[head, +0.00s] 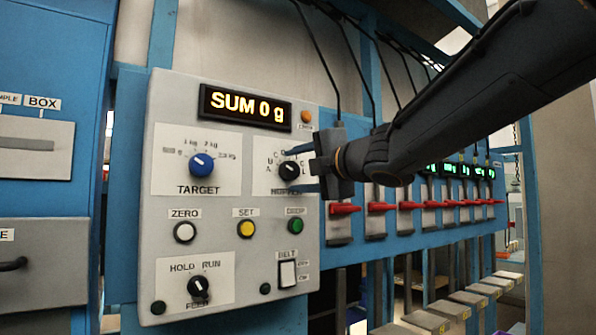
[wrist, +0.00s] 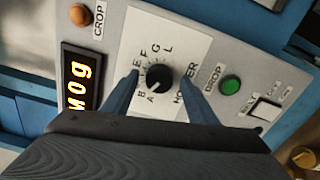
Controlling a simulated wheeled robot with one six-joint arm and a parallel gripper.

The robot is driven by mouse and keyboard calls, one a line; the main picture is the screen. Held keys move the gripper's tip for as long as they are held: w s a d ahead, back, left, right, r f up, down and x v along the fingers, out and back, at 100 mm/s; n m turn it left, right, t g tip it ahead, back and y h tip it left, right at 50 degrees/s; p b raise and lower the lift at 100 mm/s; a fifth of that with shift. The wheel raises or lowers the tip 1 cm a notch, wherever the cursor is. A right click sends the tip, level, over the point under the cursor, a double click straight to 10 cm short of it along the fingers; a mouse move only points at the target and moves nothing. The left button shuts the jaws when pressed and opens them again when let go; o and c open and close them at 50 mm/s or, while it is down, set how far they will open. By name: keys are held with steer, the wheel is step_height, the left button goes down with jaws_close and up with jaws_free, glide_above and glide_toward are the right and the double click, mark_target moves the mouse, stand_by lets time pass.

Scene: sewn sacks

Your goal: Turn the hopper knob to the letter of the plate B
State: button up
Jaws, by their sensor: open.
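The hopper knob (head: 289,170) is a round black knob on a white label plate on the grey control panel (head: 232,272). In the wrist view the knob (wrist: 159,76) sits in an arc of letters, with A and B at its lower left and G and L above it. I cannot tell for sure which letter its pointer meets. My gripper (head: 288,167) is open, with one blue finger above the knob and one below. In the wrist view my gripper (wrist: 161,76) has its fingers on either side of the knob, apparently not touching it. I see no plate marked B.
The display (head: 245,106) reads SUM 0 g. A blue target knob (head: 202,165) is left of the hopper knob. A green button (head: 295,226), a yellow button (head: 246,228) and the belt switch (head: 287,273) are below. Red levers (head: 382,206) line up to the right.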

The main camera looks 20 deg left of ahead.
steer(key=v, duration=0.7)
steer(key=shift+s+d, duration=0.25)
steer(key=shift+d, duration=0.05)
